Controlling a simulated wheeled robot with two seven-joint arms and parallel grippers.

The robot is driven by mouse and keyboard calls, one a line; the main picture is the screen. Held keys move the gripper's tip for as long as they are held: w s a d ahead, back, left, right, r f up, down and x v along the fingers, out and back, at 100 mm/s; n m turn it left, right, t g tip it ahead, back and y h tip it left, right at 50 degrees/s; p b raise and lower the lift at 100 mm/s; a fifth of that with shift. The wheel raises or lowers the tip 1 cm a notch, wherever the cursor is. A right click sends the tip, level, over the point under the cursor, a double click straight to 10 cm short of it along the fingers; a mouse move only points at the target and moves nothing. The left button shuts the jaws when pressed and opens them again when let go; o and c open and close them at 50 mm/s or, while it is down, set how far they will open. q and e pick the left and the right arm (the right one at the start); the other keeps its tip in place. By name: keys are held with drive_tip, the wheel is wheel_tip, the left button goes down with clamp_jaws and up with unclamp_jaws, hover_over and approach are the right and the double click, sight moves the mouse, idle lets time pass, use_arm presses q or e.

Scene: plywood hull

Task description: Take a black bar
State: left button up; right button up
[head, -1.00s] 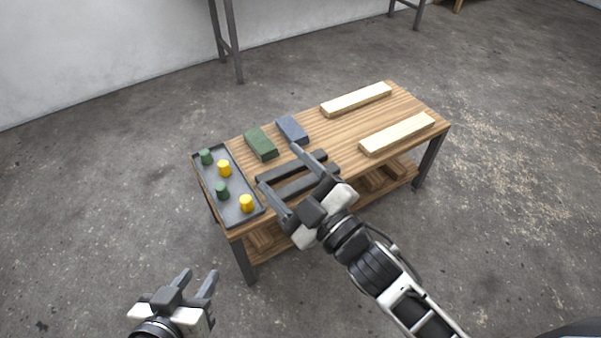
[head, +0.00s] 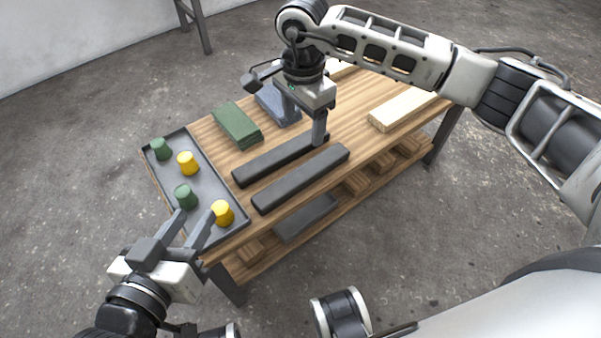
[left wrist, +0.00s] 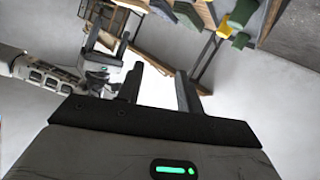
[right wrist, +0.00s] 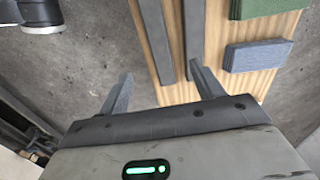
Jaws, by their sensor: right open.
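Two black bars lie side by side on the wooden table in the head view, the rear black bar (head: 270,163) and the front black bar (head: 300,180). My right gripper (head: 304,134) is open and empty, pointing down over the bars' right ends. In the right wrist view the front bar (right wrist: 155,40) runs in between the fingertips and the rear bar (right wrist: 194,35) ends by the right finger. Whether a finger touches a bar I cannot tell. My left gripper (head: 196,214) is open and empty by the tray's front edge; its spread fingers also show in the left wrist view (left wrist: 160,75).
A grey tray (head: 211,187) with green and yellow pegs stands at the table's left end. A green block (head: 237,124) and a blue block (head: 275,107) lie behind the bars. A pale beam (head: 402,108) lies at the right. A dark piece (head: 305,218) lies on the lower shelf.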

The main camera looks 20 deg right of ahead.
drive_tip(key=b, duration=0.2)
hover_over(303, 173)
wheel_tip(303, 173, down, 9)
drive_tip(key=shift+a+r, duration=0.1)
drive_tip(key=shift+w+f, duration=0.1)
drive_tip(key=shift+f, duration=0.45)
wheel_tip(303, 173, down, 5)
drive_tip(key=b, duration=0.2)
drive_tip(key=shift+b, duration=0.35)
drive_tip(key=shift+f, duration=0.1)
drive_tip(key=c, duration=1.4)
use_arm(q)
drive_tip(key=shift+w+d+r+n+t+h, duration=0.2)
drive_tip(key=shift+d+r+n+t+h, duration=0.45)
drive_tip(key=shift+r+n+h, duration=0.35)
